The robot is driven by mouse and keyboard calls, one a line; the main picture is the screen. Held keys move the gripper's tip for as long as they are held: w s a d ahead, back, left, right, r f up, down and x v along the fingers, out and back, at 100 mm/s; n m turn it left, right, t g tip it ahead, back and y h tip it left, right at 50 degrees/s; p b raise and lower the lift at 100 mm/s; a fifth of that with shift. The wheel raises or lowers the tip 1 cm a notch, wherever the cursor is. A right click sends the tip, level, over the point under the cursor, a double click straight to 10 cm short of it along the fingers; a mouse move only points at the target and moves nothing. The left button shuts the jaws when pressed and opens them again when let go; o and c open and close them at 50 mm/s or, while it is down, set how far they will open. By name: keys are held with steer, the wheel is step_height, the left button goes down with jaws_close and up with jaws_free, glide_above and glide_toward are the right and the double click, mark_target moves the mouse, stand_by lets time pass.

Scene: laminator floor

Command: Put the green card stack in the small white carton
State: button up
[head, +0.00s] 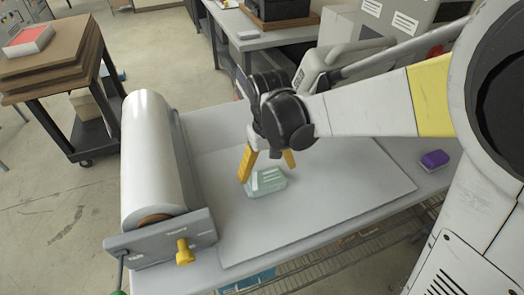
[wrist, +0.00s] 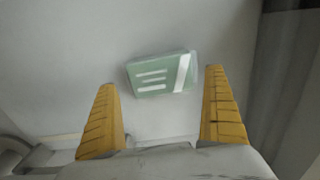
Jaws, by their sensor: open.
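The green card stack (head: 266,181) is a pale green block with white stripes, lying on the grey board on the table. It also shows in the wrist view (wrist: 161,74), ahead of the fingertips and between their lines. My gripper (head: 268,170) has yellow fingers and is open, just above and behind the stack in the head view. In the wrist view its fingers (wrist: 160,82) are wide apart with nothing between them. I cannot make out a small white carton with certainty in either view.
A white film roll (head: 150,150) on a grey holder with a yellow knob (head: 184,252) stands left of the board. A purple block (head: 435,160) lies at the table's right. A cart with brown boards (head: 50,65) stands back left. The board (head: 340,200) is clear right of the stack.

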mark_target(266, 177)
steer(key=f, duration=0.2)
steer(key=f+b, duration=0.1)
steer(key=f, duration=0.2)
steer(key=shift+w+a, duration=0.1)
steer(key=shift+w, duration=0.1)
steer(key=shift+r, duration=0.1)
steer(key=c, duration=1.2)
steer(key=shift+o, duration=0.2)
